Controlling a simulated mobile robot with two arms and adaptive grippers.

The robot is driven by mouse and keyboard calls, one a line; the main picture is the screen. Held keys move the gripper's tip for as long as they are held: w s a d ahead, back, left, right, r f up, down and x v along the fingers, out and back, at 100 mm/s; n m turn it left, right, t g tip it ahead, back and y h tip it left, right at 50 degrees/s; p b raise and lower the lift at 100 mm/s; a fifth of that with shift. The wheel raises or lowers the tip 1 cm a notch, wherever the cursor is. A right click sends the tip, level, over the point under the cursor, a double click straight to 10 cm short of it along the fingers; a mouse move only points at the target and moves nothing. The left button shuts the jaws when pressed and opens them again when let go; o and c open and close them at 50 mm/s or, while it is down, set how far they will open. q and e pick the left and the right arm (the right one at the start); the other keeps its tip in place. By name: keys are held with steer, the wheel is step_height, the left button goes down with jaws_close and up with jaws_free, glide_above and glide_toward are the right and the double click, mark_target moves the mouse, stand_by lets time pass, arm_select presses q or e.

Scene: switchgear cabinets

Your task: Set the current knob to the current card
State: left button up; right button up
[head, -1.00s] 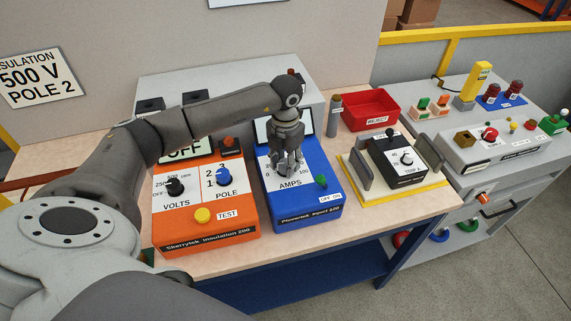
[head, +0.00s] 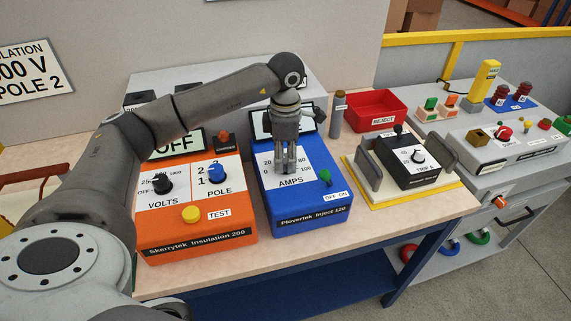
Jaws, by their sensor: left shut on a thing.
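The blue injector box (head: 300,213), labelled "Plovertek Inject 120", stands on the bench in the middle of the head view. Its white AMPS dial plate (head: 270,178) shows numbers, including 0, 20, 80 and 100. My left gripper (head: 286,170) points down onto this plate and is shut on the current knob. The fingers hide the knob and its pointer. The box's screen (head: 267,128) is partly covered by the gripper, and I cannot read it. No card with a current value shows. My right gripper is not in view.
An orange insulation tester (head: 195,240) stands left of the blue box, its screen reading OFF. A wall card (head: 36,74) reads 500 V, POLE 2. To the right are a black trip device (head: 418,172) on a yellow-edged base and a red reject tray (head: 375,110).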

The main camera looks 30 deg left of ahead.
mark_target(286, 158)
arm_select(q)
steer(key=m+b, duration=0.2)
steer(key=m, duration=0.2)
steer(key=shift+b, duration=0.4)
steer(key=shift+m+b, duration=0.7)
steer(key=shift+m, duration=1.1)
steer(key=shift+r, duration=0.1)
steer(key=o, duration=1)
steer(key=shift+o, duration=0.2)
step_height(286, 158, up, 12)
